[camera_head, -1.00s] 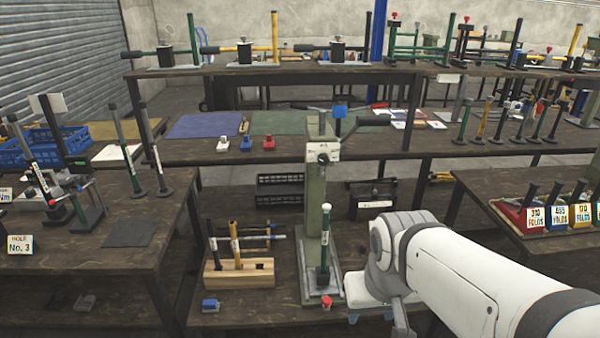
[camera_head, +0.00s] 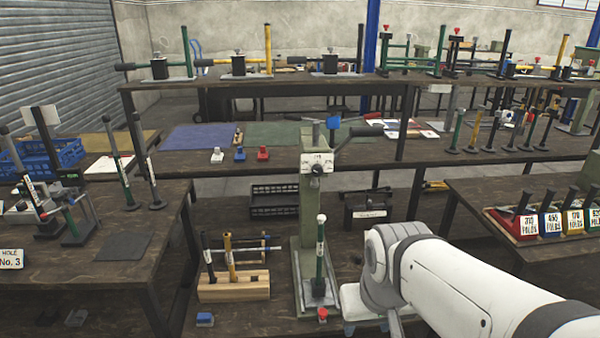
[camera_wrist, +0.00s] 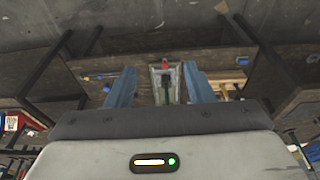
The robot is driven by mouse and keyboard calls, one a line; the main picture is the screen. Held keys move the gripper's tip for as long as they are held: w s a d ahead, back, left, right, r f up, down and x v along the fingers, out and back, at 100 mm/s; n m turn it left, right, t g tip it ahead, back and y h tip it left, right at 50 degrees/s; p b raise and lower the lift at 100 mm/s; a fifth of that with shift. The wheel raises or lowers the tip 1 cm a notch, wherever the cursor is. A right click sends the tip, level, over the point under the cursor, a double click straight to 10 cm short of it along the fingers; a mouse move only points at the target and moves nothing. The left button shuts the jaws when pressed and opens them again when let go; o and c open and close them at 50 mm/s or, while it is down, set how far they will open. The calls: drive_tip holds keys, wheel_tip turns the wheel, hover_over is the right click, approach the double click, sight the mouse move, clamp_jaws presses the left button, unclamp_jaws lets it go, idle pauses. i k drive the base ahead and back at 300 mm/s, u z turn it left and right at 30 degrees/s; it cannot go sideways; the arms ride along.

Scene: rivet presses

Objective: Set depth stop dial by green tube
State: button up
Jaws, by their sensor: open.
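The rivet press (camera_head: 311,215) is a pale green column at the centre of the head view. A white plate (camera_head: 317,161) with a dark round knob (camera_head: 316,170) is near its top; its markings are too small to read. A green tube (camera_head: 319,268) with a white top stands upright on the press base, in front of the column. In the wrist view my gripper (camera_wrist: 159,86) is open, its blue-grey fingers apart and nothing held. The press base (camera_wrist: 156,76) shows between and beyond the fingers, with a red piece (camera_wrist: 166,64) at its end.
A wooden block (camera_head: 235,288) with upright tools stands left of the press, and a small blue piece (camera_head: 205,319) lies in front. A red-topped piece (camera_head: 322,314) is near the base. Levers stick out from the press top. Side tables (camera_head: 100,262) flank the press.

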sight(317, 170)
drive_tip(key=z, duration=2.55)
drive_tip(key=k, duration=1.1)
drive_tip(key=u, duration=1.9)
drive_tip(key=i, duration=1)
drive_tip(key=u, duration=0.05)
